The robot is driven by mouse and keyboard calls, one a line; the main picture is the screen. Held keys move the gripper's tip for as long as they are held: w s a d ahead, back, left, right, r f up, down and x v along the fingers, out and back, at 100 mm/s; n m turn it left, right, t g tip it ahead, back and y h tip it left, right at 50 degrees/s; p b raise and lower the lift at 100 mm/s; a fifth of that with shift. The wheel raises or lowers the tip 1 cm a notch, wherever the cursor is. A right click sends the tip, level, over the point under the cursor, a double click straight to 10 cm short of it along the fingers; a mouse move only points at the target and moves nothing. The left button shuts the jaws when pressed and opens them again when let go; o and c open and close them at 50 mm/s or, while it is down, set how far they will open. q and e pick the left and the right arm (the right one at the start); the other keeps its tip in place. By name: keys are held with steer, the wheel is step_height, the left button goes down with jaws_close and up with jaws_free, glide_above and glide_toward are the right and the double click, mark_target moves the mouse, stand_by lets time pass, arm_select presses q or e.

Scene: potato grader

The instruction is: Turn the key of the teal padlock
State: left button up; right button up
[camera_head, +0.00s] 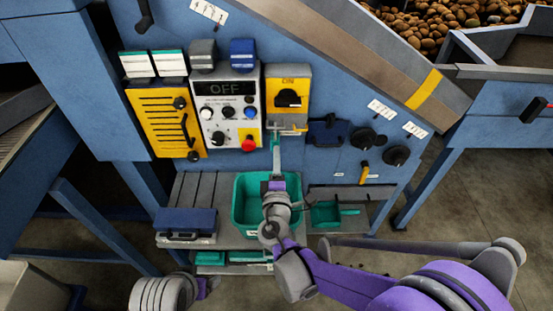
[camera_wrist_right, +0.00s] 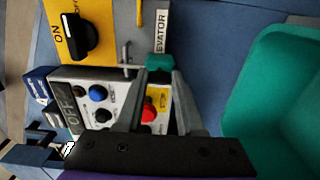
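The teal padlock (camera_wrist_right: 160,62) hangs at the lower edge of the yellow switch box, by a grey hasp. In the head view it is small and mostly hidden by my right gripper (camera_head: 276,142), which reaches up to the box from below. In the right wrist view my right gripper (camera_wrist_right: 160,76) has its two fingers apart, with the padlock just past and between the tips. I cannot tell whether a finger touches it. The key cannot be made out.
The yellow switch box (camera_head: 288,82) has a black ON knob. Left of it is the OFF panel (camera_head: 228,88) with a red button (camera_head: 248,145). A teal bin (camera_head: 243,212) stands below the padlock. Black knobs (camera_head: 396,155) are on the right.

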steer(key=o, duration=0.5)
steer(key=shift+s, duration=0.15)
steer(key=s, duration=1)
steer(key=shift+s, duration=0.3)
